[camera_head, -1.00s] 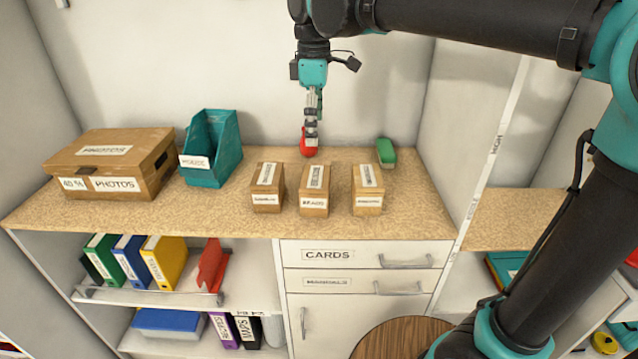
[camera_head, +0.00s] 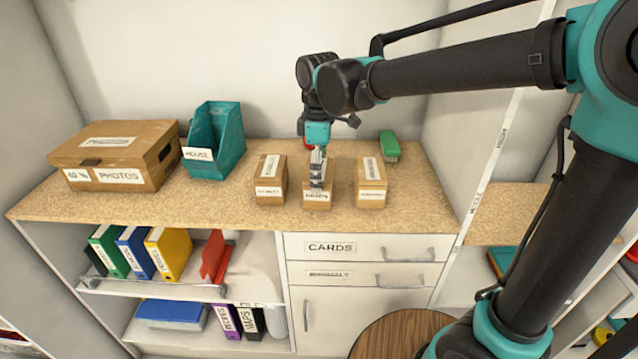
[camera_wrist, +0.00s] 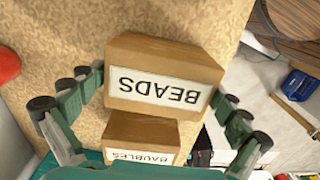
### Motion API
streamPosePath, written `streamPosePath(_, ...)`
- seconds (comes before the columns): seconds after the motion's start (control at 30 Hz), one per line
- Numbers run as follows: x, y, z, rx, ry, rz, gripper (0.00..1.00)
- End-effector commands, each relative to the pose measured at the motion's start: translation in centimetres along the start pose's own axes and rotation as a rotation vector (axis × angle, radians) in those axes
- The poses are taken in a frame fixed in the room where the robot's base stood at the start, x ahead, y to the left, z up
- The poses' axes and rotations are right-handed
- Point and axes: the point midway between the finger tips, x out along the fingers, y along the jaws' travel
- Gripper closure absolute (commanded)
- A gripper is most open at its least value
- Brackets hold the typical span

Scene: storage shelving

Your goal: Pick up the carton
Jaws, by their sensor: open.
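Three small brown cartons stand in a row on the shelf top: a left one (camera_head: 270,180), a middle one (camera_head: 318,199) and a right one (camera_head: 371,183). My gripper (camera_head: 318,180) points down over the middle carton and partly hides it. In the wrist view my gripper (camera_wrist: 155,100) is open, with fingers on both sides of a carton face labelled BEADS (camera_wrist: 160,82). A brown face labelled BAUBLES (camera_wrist: 140,138) shows below it in that picture. I cannot tell whether any finger touches the carton.
A large PHOTOS box (camera_head: 118,155) and a teal open holder (camera_head: 214,145) stand to the left. A green object (camera_head: 389,146) lies behind the right carton. A red object (camera_head: 306,143) is partly hidden behind my gripper. Drawers (camera_head: 365,247) lie below the front edge.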

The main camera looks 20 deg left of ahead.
Motion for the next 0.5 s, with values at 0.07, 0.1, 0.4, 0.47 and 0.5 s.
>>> streamPosePath(0.07,1.2,0.0,0.0,0.000,0.000,0.000,0.00)
streamPosePath(0.1,1.7,0.0,0.0,0.000,0.000,0.000,0.00)
streamPosePath(0.4,3.0,0.0,0.0,0.000,0.000,0.000,0.00)
streamPosePath(0.47,3.0,0.0,0.0,0.000,0.000,0.000,0.00)
streamPosePath(0.5,3.0,0.0,0.0,0.000,0.000,0.000,0.01)
